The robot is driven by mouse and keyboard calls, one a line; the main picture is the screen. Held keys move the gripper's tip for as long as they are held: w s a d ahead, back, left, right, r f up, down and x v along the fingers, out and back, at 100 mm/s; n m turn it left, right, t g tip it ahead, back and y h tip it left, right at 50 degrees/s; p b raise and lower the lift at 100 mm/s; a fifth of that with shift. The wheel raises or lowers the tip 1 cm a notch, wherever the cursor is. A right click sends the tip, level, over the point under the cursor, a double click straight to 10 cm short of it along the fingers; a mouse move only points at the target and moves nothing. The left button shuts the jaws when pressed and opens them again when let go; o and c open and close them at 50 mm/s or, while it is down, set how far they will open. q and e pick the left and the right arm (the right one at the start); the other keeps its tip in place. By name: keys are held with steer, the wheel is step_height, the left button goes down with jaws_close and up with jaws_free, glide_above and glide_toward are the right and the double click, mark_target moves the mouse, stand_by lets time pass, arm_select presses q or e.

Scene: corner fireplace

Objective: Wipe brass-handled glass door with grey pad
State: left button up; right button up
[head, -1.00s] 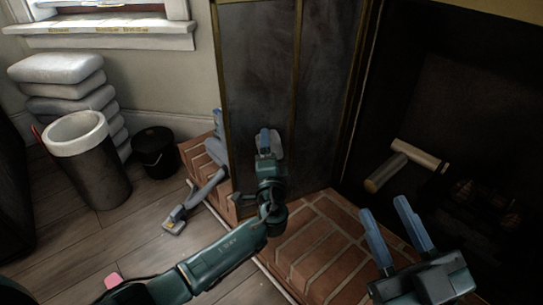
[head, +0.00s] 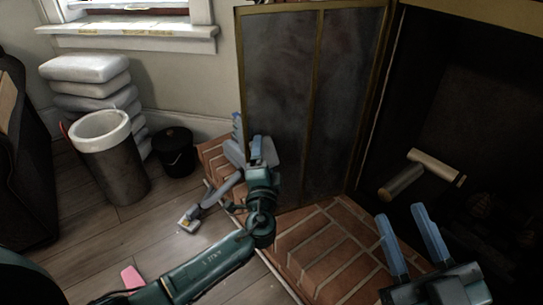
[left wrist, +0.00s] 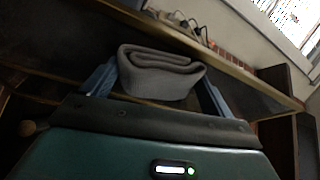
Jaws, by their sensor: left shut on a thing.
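The glass door (head: 279,75) has dark, hazy panes in a brass-coloured frame and stands upright left of the firebox. My left gripper (head: 262,146) is low at the door's left edge. It is shut on the grey pad (left wrist: 160,76), a folded cloth-like piece between its fingers in the left wrist view. In the head view the pad is mostly hidden by the gripper, and I cannot tell whether it touches the glass. A small brass-coloured knob (left wrist: 29,128) shows at the left of the left wrist view. My right gripper (head: 402,212) is open and empty before the firebox.
A grey long-handled tool (head: 214,198) lies beside the brick hearth (head: 318,246), close to my left gripper. A bin (head: 117,170), a black bucket (head: 175,152) and stacked sacks (head: 90,72) stand left. A log (head: 403,182) lies in the firebox.

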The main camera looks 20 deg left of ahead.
arm_select(q)
steer(key=shift+s+a, duration=0.25)
steer(key=shift+a, duration=0.15)
